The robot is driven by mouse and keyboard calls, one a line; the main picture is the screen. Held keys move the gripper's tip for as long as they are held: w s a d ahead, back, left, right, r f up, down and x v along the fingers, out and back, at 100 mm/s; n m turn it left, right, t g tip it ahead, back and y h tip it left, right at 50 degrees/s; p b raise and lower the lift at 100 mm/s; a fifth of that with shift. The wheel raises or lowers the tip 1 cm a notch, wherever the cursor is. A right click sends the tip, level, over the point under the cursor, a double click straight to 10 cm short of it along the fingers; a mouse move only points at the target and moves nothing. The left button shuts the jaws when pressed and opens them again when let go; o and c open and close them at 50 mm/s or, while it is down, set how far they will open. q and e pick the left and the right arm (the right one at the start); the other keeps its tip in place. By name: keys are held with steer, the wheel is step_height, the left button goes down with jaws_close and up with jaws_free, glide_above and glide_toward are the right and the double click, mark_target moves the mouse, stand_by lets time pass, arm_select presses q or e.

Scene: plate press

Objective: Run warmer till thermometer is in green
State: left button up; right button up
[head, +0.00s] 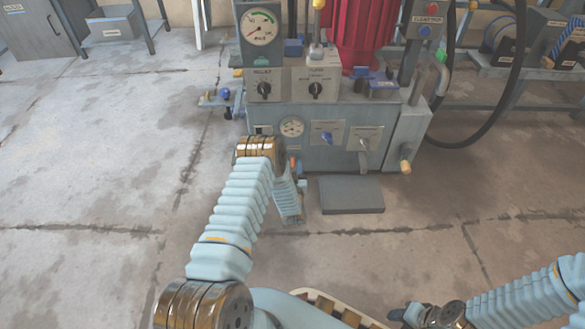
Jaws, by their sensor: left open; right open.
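The grey press machine (330,98) stands ahead at the top middle. A large dial (260,27) with a green arc is on its upper left; its needle is too small to read surely. A smaller round dial (292,127) is on the lower front, its reading unclear. I cannot tell which is the thermometer, nor which control is the warmer's. Two black knobs (264,90) (315,89) sit on the middle panel. My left gripper (294,218) is low in front of the machine, small, open and apart from the controls. My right gripper (398,314) is open at the bottom edge.
A red ribbed cylinder (358,35) stands behind. A grey floor plate (351,194) lies before the machine. Black hose (500,105) loops at right. Floor at left is clear.

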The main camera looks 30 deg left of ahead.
arm_select(q)
steer(key=shift+w+a, duration=0.15)
steer(key=shift+w, duration=0.1)
jaws_close()
